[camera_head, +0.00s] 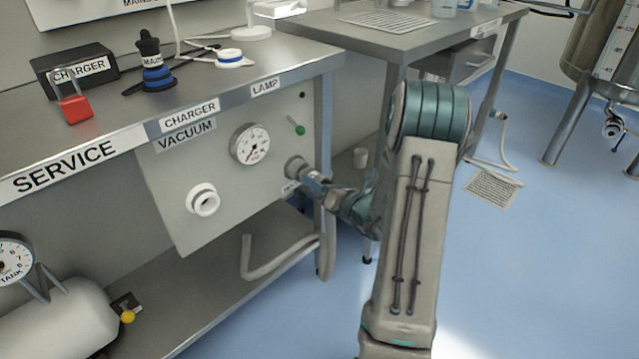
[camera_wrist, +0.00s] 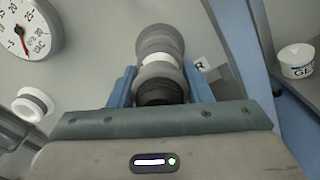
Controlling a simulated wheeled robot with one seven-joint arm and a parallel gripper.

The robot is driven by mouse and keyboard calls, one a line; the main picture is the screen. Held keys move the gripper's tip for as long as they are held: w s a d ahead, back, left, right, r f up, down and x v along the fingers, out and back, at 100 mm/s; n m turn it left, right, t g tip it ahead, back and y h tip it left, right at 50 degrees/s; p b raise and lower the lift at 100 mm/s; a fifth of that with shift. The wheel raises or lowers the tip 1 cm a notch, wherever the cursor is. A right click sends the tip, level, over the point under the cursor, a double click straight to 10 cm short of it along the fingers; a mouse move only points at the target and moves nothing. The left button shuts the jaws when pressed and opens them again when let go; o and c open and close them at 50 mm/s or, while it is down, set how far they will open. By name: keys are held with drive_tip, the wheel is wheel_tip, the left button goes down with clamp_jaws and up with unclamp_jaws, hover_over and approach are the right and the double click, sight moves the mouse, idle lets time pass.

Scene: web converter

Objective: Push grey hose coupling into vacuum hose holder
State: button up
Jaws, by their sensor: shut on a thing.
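My gripper (camera_head: 318,184) reaches the right end of the grey panel under the service bench; it also shows in the wrist view (camera_wrist: 160,72). Its blue fingers are shut on the grey hose coupling (camera_wrist: 160,73), which has a dark ribbed end towards me. Beyond it are a white band and a wider grey round piece, apparently the vacuum hose holder (camera_wrist: 160,40). In the head view the holder (camera_head: 295,166) sticks out of the panel right at the fingers. Coupling and holder line up and look in contact; how deep the coupling sits is hidden.
A white round port (camera_head: 203,200) is left on the panel (camera_head: 180,225), below a gauge (camera_head: 250,144). A green-tipped lever (camera_head: 299,128) is above the holder. The bench leg (camera_head: 326,230) stands close by my gripper. A pale hose (camera_head: 275,262) hangs below.

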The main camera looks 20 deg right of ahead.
drive_tip(key=shift+x, duration=0.9)
idle(0.4)
drive_tip(key=o, duration=1.3)
drive_tip(key=shift+o, duration=0.2)
drive_tip(key=shift+s, duration=0.1)
drive_tip(key=p+v, duration=0.3)
drive_tip(key=v, duration=1)
drive_tip(key=shift+s, duration=0.3)
drive_tip(key=shift+d+r, duration=0.1)
drive_tip(key=shift+r, duration=0.05)
